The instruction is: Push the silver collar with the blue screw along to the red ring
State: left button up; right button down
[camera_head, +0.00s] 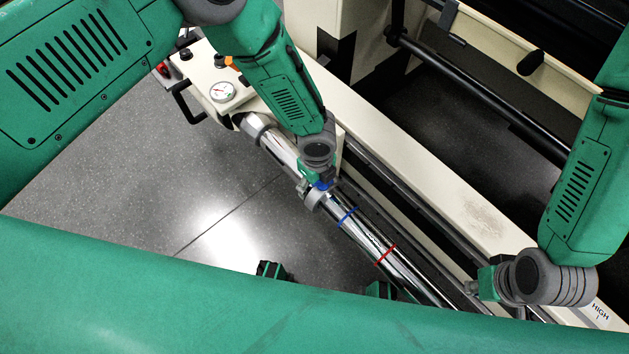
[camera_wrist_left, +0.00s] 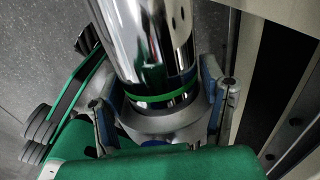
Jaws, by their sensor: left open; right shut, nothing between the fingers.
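The silver collar (camera_head: 314,198) sits around a chrome tube (camera_head: 413,283) in the head view. A patch of blue shows beside it; I cannot tell if it is the screw or part of my gripper. A blue ring (camera_head: 347,217) and then the red ring (camera_head: 385,254) lie farther down the tube, toward the lower right. My left gripper (camera_head: 316,185) is open at the collar. In the left wrist view its fingers stand on either side of the collar (camera_wrist_left: 165,122), with a green ring (camera_wrist_left: 163,97) beside it. My right gripper (camera_head: 475,287) is shut and empty, right of the tube.
A cream machine housing with a pressure gauge (camera_head: 222,92) and a black handle (camera_head: 184,103) stands at the tube's upper end. A cream rail (camera_head: 430,180) runs alongside the tube on the right. Open grey floor (camera_head: 130,165) lies to the left.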

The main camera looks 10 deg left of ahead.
aim_at(361, 223)
pick_arm(q)
jog(key=shift+s+d, duration=0.1)
jog(key=shift+d, duration=0.05)
jog(key=shift+s+d, duration=0.65)
jog(key=shift+d, duration=0.15)
jog(key=shift+s+d, duration=0.6)
jog(key=shift+d, duration=0.2)
jog(key=shift+s+d, duration=0.2)
jog(key=shift+s+d, duration=0.1)
jog(key=shift+d, duration=0.05)
jog(key=shift+s+d, duration=0.7)
jog(key=shift+d, duration=0.2)
jog(key=shift+s+d, duration=0.7)
jog(key=shift+d, duration=0.15)
jog(key=shift+s+d+b, duration=0.3)
jog(key=shift+d+b, duration=0.05)
jog(key=shift+s+d+b, duration=0.4)
jog(key=shift+s+d, duration=0.25)
jog(key=shift+d, duration=0.2)
jog(key=shift+s+d+b, duration=0.35)
jog(key=shift+s+d, duration=0.25)
jog(key=shift+d, duration=0.2)
